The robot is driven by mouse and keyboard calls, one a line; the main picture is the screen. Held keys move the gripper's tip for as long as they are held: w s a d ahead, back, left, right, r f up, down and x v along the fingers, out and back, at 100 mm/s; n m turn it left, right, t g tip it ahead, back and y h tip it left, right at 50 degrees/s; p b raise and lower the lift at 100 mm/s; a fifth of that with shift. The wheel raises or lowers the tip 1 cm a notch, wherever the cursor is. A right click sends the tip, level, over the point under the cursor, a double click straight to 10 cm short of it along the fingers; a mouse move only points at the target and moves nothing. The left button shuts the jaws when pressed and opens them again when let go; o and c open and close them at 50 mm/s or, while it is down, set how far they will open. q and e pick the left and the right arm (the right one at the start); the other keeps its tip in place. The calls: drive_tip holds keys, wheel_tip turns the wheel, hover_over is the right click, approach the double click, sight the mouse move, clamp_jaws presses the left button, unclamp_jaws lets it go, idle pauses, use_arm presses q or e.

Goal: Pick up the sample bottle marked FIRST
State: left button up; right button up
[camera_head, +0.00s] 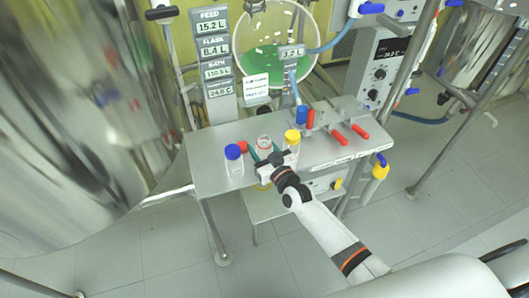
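Three small sample bottles stand upright on a grey bench (213,178). One is a clear bottle with a blue cap (233,153) at the left. One has a yellow cap (292,137) at the right. The word FIRST cannot be read on any of them. My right gripper (264,158) is at the front of the middle bottle and overlaps its lower part. I cannot tell whether its fingers touch or close on it. My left gripper is not in view.
Red-handled valves (340,135) and a blue-topped cylinder (301,116) stand on the right of the bench. Display panels (220,90) rise behind. A large shiny vessel (80,100) fills the left.

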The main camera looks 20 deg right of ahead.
drive_tip(key=c, duration=0.6)
drive_tip(key=shift+r, duration=0.1)
